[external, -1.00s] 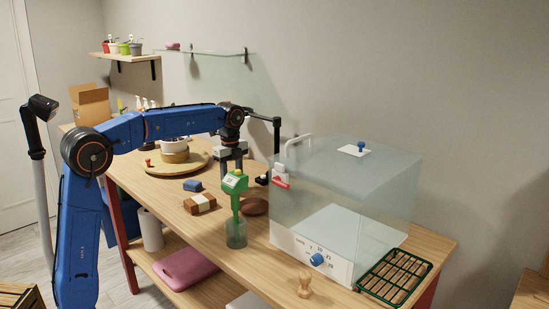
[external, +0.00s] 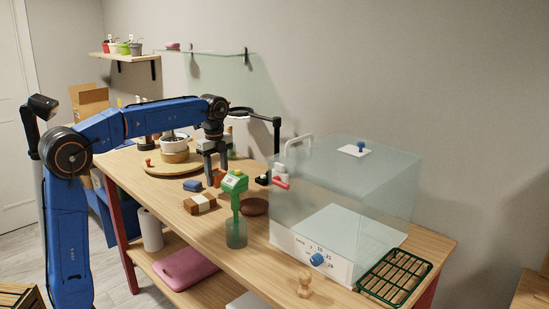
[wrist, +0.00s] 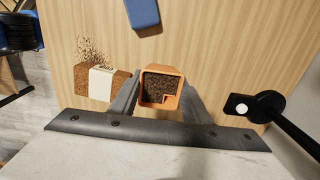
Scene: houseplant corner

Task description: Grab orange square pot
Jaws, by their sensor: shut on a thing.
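In the external view my gripper (external: 214,168) points down over the table, left of the green-headed tool. The orange pot (external: 218,177) shows only in part there, behind that tool and under the fingers. I cannot tell whether its base touches the table.
A brown block with a white band (external: 199,203) and a blue block (external: 192,185) lie close by on the table. The green-headed tool (external: 235,183) stands in a clear jar. A glassy box (external: 345,190) fills the right; a round wooden board (external: 200,164) with a pot lies behind left.

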